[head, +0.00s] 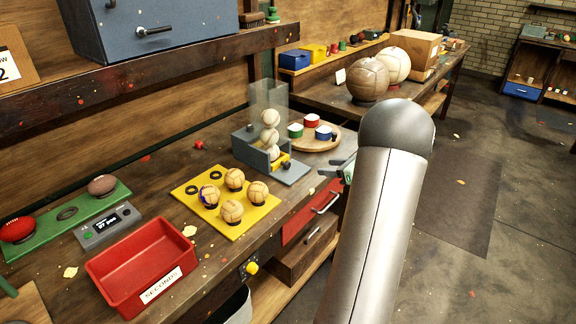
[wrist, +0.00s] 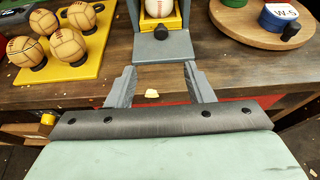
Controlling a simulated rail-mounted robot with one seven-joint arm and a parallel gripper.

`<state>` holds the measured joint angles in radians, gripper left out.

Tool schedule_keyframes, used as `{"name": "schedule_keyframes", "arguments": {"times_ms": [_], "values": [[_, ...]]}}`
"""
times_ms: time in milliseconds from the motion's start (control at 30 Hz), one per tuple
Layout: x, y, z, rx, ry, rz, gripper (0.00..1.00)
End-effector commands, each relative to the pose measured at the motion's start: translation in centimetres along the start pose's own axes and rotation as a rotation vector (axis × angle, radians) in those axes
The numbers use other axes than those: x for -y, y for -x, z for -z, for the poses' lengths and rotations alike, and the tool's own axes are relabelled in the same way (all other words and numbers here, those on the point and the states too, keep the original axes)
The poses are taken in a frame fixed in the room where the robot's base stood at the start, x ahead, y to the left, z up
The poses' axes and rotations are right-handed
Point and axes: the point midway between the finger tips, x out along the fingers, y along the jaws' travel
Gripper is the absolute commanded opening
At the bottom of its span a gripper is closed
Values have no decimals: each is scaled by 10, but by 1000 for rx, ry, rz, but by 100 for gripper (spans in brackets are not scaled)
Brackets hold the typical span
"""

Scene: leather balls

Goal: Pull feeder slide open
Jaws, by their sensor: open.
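The ball feeder (head: 248,148) is a grey body with a clear upright tube holding a stack of pale balls, on the bench in the head view. Its yellow slide (head: 279,163) with a dark knob (head: 286,164) sits at the tube's foot, over a grey front plate. The wrist view shows the slide (wrist: 174,22) at top centre under a ball, with the knob (wrist: 161,32) facing me. My gripper (wrist: 160,68) is open and empty, its fingers pointing at the feeder, short of the plate and apart from the knob. My arm partly hides it in the head view.
A round wooden board (head: 322,145) with coloured tins stands right of the feeder. A yellow tray (head: 250,214) with several tan balls lies left. A red bin (head: 112,283) and a grey display box (head: 108,226) are farther left. The bench edge lies under my gripper.

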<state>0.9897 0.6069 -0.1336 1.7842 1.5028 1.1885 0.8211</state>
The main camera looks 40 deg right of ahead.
Motion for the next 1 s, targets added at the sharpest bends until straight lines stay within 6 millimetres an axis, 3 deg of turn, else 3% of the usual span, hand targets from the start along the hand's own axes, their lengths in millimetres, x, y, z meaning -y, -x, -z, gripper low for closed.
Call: {"name": "schedule_keyframes", "arguments": {"times_ms": [167,700,1000], "values": [[1,-21,0,4,-6,1,48],[0,-136,-1,1,-2,0,48],[0,-169,-1,2,-2,1,48]]}}
